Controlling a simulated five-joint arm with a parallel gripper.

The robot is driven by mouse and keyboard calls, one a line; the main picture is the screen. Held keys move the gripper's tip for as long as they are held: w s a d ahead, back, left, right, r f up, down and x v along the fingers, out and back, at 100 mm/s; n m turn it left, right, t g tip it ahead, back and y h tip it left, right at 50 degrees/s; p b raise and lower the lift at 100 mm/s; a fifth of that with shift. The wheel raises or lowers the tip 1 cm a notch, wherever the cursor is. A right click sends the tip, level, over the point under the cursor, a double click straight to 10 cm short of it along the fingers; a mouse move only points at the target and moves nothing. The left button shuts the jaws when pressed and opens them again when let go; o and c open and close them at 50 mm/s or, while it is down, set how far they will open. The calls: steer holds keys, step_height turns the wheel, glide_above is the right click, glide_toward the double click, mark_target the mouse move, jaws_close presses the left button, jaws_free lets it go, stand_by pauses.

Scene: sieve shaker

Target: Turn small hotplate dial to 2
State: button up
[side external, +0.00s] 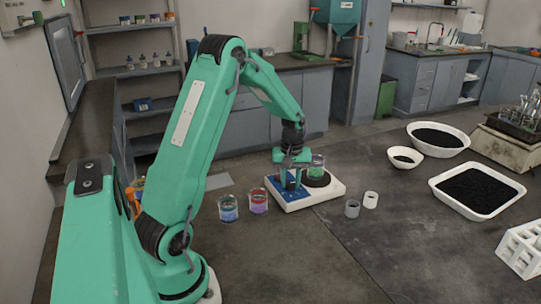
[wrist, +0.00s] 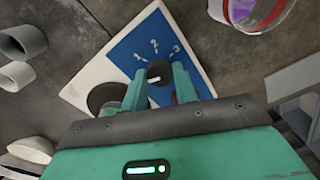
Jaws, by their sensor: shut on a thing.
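The small hotplate (side external: 322,194) is a white slab on the bench with a blue control panel (wrist: 140,42) marked 1, 2 and 3. Its round dark heating plate (wrist: 101,94) lies left of the panel in the wrist view. In the side view a beaker of green liquid (side external: 317,162) stands on the plate. The black dial (wrist: 159,68) sits on the panel between my fingers and has a pale mark; its exact setting is hard to tell. My gripper (wrist: 160,76) points down at the panel, shut on the dial. In the side view my gripper (side external: 290,186) hides the dial.
Beakers with teal (side external: 228,208) and red-purple (side external: 258,201) contents stand left of the hotplate. Two small pale cups (side external: 352,209) (side external: 370,200) stand to its right. Dark-filled white trays (side external: 477,209) lie farther right. The bench in front is clear.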

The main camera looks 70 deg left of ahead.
steer(key=shift+m, duration=0.3)
steer(key=m, duration=0.9)
steer(key=shift+r+m, duration=0.1)
steer(key=shift+m, duration=0.2)
steer(key=m, duration=0.4)
steer(key=shift+m, duration=0.3)
steer(key=m, duration=0.5)
steer(key=shift+w, duration=0.1)
steer(key=o, duration=1)
steer(key=shift+c, duration=0.2)
